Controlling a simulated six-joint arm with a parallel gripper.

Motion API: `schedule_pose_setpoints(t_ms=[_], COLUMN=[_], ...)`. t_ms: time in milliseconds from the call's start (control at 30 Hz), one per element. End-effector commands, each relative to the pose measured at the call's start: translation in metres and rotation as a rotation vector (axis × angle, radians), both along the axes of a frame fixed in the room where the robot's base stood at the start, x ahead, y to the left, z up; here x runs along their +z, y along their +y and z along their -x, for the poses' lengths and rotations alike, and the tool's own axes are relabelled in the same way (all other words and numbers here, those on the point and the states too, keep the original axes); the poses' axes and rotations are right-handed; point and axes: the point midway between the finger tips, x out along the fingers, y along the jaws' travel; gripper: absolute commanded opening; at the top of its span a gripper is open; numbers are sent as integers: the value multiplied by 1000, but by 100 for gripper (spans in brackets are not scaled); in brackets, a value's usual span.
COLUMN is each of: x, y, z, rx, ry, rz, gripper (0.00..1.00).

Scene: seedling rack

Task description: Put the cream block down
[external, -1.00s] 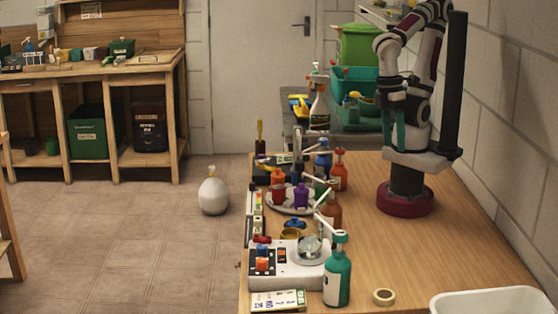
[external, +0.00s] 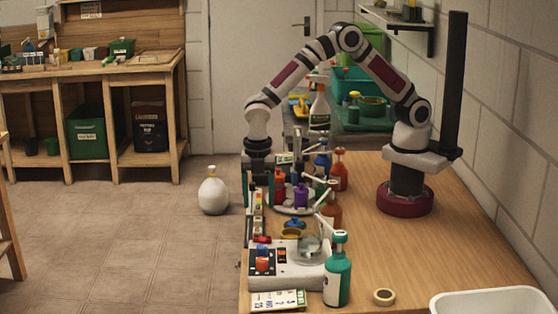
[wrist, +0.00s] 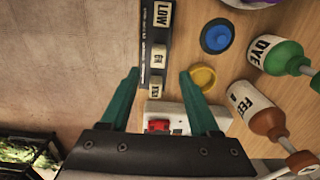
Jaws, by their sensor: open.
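My gripper (wrist: 159,73) is open in the wrist view, its teal fingers on either side of a dark rail (wrist: 147,30) at the table's edge. A small cream block with dark marks (wrist: 157,85) sits at the rail's near end, between the fingers and apart from both. A second cream block (wrist: 158,54) sits just beyond it, and a longer pale label reading LOW (wrist: 163,14) is further up. I cannot tell which one is the task's block. In the external view my gripper (external: 257,194) is low over the rail, partly hiding it.
A white box with a red switch (wrist: 160,125) is just below the fingers. A yellow dish (wrist: 203,78), a blue lid (wrist: 216,37), a DYE bottle (wrist: 275,55) and a brown bottle (wrist: 252,108) stand right. The table's right part (external: 385,245) is mostly clear.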

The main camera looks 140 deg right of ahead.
Motion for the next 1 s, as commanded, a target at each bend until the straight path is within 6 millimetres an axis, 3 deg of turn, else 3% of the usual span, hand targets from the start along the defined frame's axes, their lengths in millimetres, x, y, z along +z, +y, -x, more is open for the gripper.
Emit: schedule_pose_setpoints(t_ms=[233, 500, 833, 1000], x=[-46, -52, -51, -51], y=[-4, -4, -4, -4], z=[1, 0, 0, 0], rx=[-1, -1, -1, -1], ry=[3, 0, 1, 1], rz=[-1, 0, -1, -1], gripper=[62, 62, 3, 0])
